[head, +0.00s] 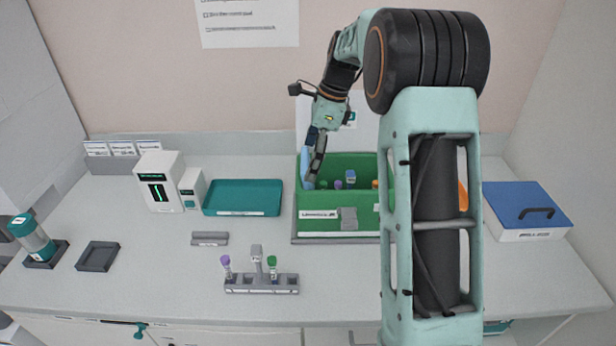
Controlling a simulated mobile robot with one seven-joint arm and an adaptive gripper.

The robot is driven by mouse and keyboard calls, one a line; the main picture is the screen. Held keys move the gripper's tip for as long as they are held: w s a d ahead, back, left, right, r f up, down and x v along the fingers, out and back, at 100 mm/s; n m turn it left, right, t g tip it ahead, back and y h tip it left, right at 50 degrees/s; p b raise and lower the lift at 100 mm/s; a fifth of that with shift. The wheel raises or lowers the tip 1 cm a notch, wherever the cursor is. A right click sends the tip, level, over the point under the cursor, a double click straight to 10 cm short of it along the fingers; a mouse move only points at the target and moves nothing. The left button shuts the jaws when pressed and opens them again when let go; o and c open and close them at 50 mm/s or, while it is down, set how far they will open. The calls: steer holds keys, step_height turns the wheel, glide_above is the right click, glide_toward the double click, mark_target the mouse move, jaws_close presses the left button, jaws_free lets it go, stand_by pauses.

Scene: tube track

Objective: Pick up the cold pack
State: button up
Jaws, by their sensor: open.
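A light blue slab, which looks like the cold pack (307,168), stands upright at the left end inside the green box (318,225). My gripper (314,152) points down at the box's left end, right at the blue slab. Its dark fingers are open and overlap the slab in the picture. I cannot tell whether they touch it or straddle it. The lower part of the slab is partly hidden by the fingers and the box.
Several capped tubes sit in the green box; my arm hides its right side. A teal tray (243,211), a tube rack (262,291), white devices (160,182) and a blue-lidded box (527,236) share the counter.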

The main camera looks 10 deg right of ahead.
steer(key=shift+a+f, duration=0.25)
steer(key=shift+f, duration=0.35)
steer(key=c, duration=1.3)
steer(key=shift+r, duration=0.1)
step_height(320, 180, up, 18)
steer(key=f+p, duration=0.1)
steer(key=p, duration=0.1)
step_height(320, 180, down, 8)
steer(key=y, duration=0.1)
steer(key=shift+d+r, duration=0.2)
steer(key=shift+d, duration=0.15)
